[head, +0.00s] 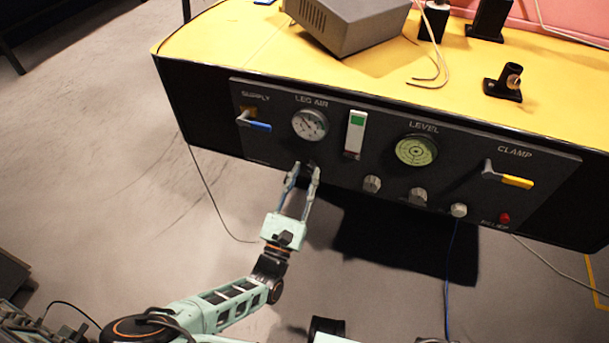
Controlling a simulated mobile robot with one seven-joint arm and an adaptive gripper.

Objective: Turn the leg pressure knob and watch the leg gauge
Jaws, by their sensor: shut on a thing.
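The leg gauge (310,125) is a round white dial under the "LEG AIR" label on the black front panel. Its needle is too small to read surely. My gripper (304,172) reaches up from below to the panel's lower edge, just under this gauge. Its two fingers are shut on a dark knob (308,167), the leg pressure knob, which is mostly hidden between the fingertips.
A supply lever (257,125) with a blue handle is left of the gauge. A white-and-green indicator (355,134), a level (416,151), several grey knobs (372,183) and a yellow-handled clamp lever (510,179) lie to the right. A grey box (352,28) sits on the yellow top.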

